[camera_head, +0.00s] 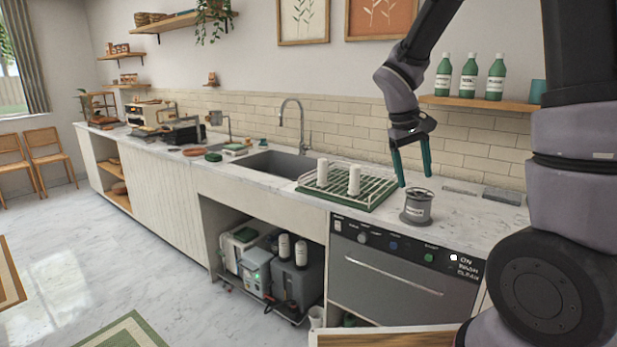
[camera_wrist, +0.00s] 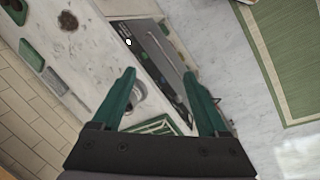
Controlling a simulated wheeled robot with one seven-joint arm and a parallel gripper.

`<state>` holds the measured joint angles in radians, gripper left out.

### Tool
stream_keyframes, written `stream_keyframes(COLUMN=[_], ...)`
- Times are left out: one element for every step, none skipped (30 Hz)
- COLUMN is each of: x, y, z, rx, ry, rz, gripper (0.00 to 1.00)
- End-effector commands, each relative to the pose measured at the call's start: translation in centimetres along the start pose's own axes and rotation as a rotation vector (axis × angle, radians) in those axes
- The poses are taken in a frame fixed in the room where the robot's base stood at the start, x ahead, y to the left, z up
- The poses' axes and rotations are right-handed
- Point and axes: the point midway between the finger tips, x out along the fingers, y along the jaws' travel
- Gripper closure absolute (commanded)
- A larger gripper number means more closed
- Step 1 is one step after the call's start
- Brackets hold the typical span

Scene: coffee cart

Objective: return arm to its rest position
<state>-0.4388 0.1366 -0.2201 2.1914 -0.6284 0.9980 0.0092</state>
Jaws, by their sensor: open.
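My gripper (camera_head: 412,166) hangs over the counter with its two green fingers pointing down, apart and with nothing between them. In the wrist view my gripper (camera_wrist: 165,92) also shows its fingers spread wide and empty. A grey round canister (camera_head: 417,208) stands upright on the counter below and slightly right of the fingertips. It also shows in the wrist view as the partly seen canister (camera_wrist: 137,92) beside the left finger. My arm reaches in from the right, bent high above the counter.
A sink (camera_head: 275,164) and tap lie further left. A shelf (camera_head: 478,103) with green bottles is behind my arm. A dishwasher (camera_head: 390,275) is below.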

Motion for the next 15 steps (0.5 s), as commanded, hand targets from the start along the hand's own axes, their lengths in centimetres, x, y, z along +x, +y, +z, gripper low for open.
stream_keyframes(x=[-1.7, -2.5, -3.7, -4.5, -5.3, -6.4, -7.2, -8.0, -9.0, -9.7, -10.4, -11.3, -12.0, -12.6, -13.4], y=[0.7, 0.9, 1.2, 1.3, 1.5, 1.7, 1.8, 1.9, 2.0, 2.1, 2.1, 2.1, 2.1, 2.1, 2.0], z=[1.1, 1.8, 2.6, 3.3, 3.9, 4.8, 5.5, 6.1, 7.1, 7.8, 8.5, 9.4, 10.1, 10.7, 11.6], rx=[0.058, 0.089, 0.129, 0.159, 0.189, 0.226, 0.254, 0.282, 0.318, 0.345, 0.371, 0.405, 0.429, 0.453, 0.482], ry=[0.036, 0.053, 0.078, 0.096, 0.116, 0.143, 0.164, 0.185, 0.214, 0.235, 0.257, 0.288, 0.31, 0.334, 0.364], rz=[-0.049, -0.077, -0.114, -0.14, -0.166, -0.2, -0.224, -0.248, -0.279, -0.301, -0.322, -0.35, -0.37, -0.388, -0.411], gripper=[0.23, 0.23, 0.23, 0.23, 0.23, 0.23, 0.23, 0.23, 0.23, 0.23, 0.23, 0.23, 0.23, 0.23, 0.23])
